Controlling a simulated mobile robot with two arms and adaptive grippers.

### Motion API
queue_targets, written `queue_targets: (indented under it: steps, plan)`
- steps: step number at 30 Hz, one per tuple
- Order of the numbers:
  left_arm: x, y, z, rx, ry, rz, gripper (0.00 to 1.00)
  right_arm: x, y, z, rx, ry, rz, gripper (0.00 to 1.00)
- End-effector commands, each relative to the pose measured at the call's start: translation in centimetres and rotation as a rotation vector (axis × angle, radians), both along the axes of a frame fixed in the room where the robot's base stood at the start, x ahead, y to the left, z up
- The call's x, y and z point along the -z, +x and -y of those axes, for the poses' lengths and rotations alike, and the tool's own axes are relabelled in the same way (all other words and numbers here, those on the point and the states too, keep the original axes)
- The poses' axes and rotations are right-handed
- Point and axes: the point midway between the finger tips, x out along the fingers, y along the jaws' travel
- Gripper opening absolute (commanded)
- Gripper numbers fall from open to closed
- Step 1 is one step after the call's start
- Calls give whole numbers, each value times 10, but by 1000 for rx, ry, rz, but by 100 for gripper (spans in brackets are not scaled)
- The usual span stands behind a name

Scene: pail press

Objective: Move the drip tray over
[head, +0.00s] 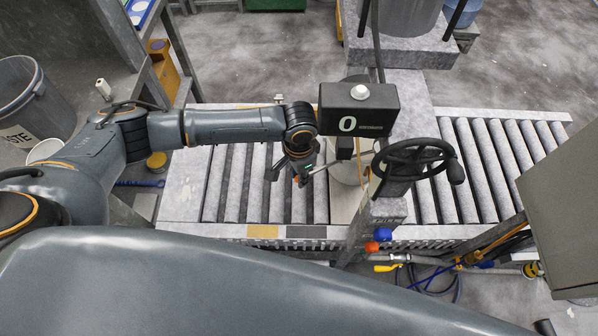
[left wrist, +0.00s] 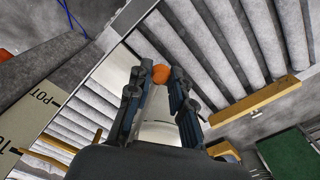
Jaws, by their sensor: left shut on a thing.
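My left gripper (head: 299,178) is over the roller conveyor, beside the press column. In the left wrist view its two fingers (left wrist: 160,82) are closed about an orange ball-shaped knob (left wrist: 160,74). A thin rod (head: 322,167) runs from the gripper toward the press in the head view. A pale rounded surface (head: 347,172) shows under the press head, partly hidden by the black box and the column. I cannot tell whether it is the drip tray or a pail. A pale surface also shows between the fingers in the left wrist view (left wrist: 156,125). My right gripper is not in view.
The roller conveyor (head: 240,190) runs left and right through the press. A black box with a "0" display (head: 359,108) and a black handwheel (head: 414,165) stand close right of my gripper. A grey waste bin (head: 35,105) stands at far left. Rollers left of the gripper are bare.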

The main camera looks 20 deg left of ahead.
Motion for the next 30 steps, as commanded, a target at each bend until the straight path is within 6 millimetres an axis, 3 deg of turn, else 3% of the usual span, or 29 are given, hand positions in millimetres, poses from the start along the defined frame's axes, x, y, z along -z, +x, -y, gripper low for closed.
queue_targets:
  steps: [15, 30]
  plan:
    - [-1, -23, 27, 2, 0, -6, 4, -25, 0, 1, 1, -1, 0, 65]
    - [0, -25, 32, 2, 0, -3, 3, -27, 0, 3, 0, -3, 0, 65]
